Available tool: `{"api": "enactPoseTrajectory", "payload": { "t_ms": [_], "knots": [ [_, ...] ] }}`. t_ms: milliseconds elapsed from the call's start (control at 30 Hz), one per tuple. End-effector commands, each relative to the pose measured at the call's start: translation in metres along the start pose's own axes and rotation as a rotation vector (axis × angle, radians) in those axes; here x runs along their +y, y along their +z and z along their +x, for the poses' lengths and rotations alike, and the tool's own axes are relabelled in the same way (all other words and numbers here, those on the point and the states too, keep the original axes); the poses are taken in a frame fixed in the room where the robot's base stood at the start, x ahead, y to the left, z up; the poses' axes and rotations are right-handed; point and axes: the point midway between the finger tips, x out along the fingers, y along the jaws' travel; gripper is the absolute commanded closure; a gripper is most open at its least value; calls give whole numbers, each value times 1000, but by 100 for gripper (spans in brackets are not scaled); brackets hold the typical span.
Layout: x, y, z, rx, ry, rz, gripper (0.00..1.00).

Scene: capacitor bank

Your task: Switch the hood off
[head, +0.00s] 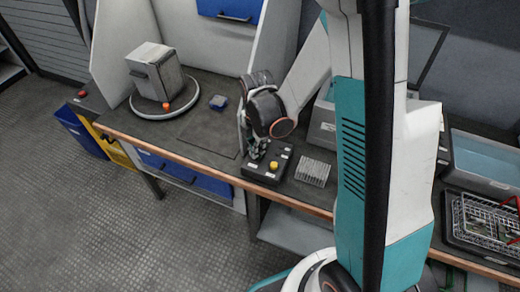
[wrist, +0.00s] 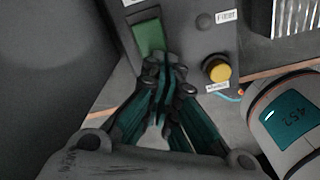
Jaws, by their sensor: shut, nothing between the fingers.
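A dark control box (head: 262,179) sits at the front edge of the bench in the head view, with a yellow button (head: 274,166) on top. In the wrist view, the box (wrist: 190,28) carries a green rocker-like switch (wrist: 148,36) at left and the yellow button (wrist: 217,70) at right. One label reads "Filter"; the label by the button is hard to read. My gripper (wrist: 163,72) is shut and empty, its fingertips at the near end of the green switch. I cannot tell whether they touch it. In the head view my gripper (head: 256,152) covers part of the box.
A grey finned block (head: 312,172) stands right of the box. A wire basket (head: 485,220) is at far right.

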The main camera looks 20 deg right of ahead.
Motion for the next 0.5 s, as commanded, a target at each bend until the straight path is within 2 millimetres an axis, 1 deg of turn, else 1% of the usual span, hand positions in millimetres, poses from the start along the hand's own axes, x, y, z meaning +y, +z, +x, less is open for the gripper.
{"api": "enactPoseTrajectory", "payload": {
  "t_ms": [100,267,500],
  "knots": [
    [0,0,2,0,0,0,100],
    [0,0,-1,0,0,0,100],
    [0,0,-17,0,0,0,100]
  ]
}}
